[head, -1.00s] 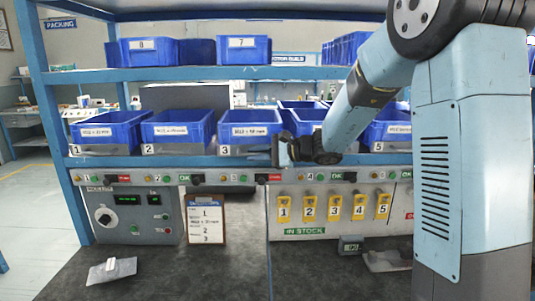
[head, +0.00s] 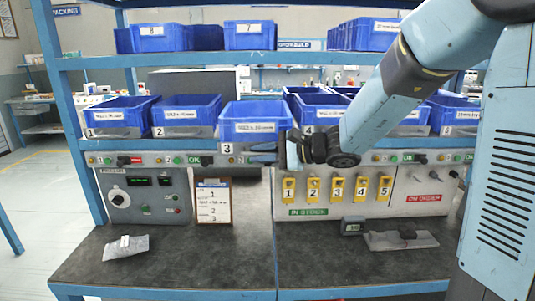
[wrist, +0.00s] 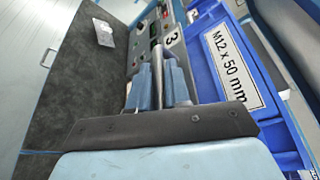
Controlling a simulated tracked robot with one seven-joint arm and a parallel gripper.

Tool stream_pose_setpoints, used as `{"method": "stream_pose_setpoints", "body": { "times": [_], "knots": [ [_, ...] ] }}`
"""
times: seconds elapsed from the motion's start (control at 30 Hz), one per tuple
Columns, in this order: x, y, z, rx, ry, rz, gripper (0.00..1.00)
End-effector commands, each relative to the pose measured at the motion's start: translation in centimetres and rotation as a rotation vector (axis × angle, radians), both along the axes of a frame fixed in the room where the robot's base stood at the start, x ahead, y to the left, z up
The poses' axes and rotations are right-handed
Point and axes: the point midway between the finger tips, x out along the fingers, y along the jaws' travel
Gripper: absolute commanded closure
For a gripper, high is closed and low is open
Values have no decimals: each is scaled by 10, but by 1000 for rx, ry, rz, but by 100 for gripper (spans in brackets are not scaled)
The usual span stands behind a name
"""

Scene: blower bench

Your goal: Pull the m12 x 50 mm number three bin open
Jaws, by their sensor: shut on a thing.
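The number three bin (head: 255,112) is a blue open-topped bin on the lower shelf. Its front stands farther forward than the bins beside it. My gripper (head: 264,153) reaches in from the right, just below the bin's front. In the wrist view my gripper (wrist: 160,75) is shut on a grey part at the bin's front, seemingly its handle.
Bin 2 (head: 187,108) and bin 1 (head: 117,112) stand to the left. More blue bins (head: 325,110) stand to the right. Below are control panels, a clipboard (head: 213,203) and yellow numbered tags (head: 313,190). The dark worktop (head: 200,268) is mostly clear.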

Motion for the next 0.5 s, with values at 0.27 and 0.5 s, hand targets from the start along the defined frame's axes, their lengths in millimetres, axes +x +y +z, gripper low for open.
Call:
{"method": "stream_pose_setpoints", "body": {
  "times": [0.27, 0.5],
  "knots": [
    [0, -2, -1, 0, 2, -1, 77],
    [1, -11, 1, -1, 0, -10, 77]
  ]
}}
